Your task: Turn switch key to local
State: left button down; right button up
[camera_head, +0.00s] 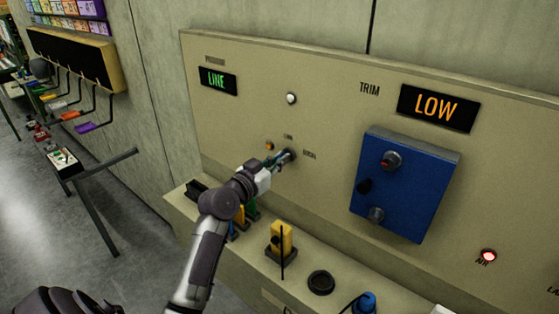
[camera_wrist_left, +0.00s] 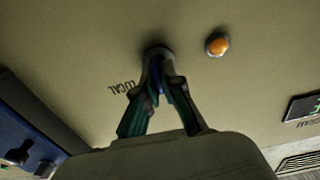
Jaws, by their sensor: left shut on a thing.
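The switch key (camera_wrist_left: 156,66) sits in a round metal switch (camera_wrist_left: 156,52) on the beige panel, mostly hidden between my fingers. A dark blue part of it shows. In the head view the switch (camera_head: 291,153) is at the panel's lower middle. My left gripper (camera_head: 282,160) reaches it from the left; in the wrist view its fingers (camera_wrist_left: 157,90) are shut on the key. The LOCAL label (camera_wrist_left: 123,87) reads upside down beside the switch; in the head view a small label (camera_head: 309,155) lies right of it. Which way the key points I cannot tell. My right gripper is not in view.
An amber lamp (camera_wrist_left: 218,44) is close to the switch. The panel carries a green LINE display (camera_head: 217,81), an orange LOW display (camera_head: 436,107) and a protruding blue box (camera_head: 405,185). A yellow block (camera_head: 281,238) and a black ring (camera_head: 320,282) are on the ledge below.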

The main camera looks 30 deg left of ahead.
pick_arm(q)
jog(key=shift+f+m+b, duration=0.2)
jog(key=shift+m+b, duration=1.05)
jog(key=shift+m, duration=0.15)
jog(key=m+b, duration=0.1)
jog(key=m, duration=0.1)
jog(key=shift+d+m, duration=0.1)
jog(key=shift+m, duration=0.2)
jog(key=m, duration=0.2)
jog(key=shift+m+b, duration=0.3)
jog(key=shift+m, duration=1.9)
jog(key=c, duration=1.3)
grip_release()
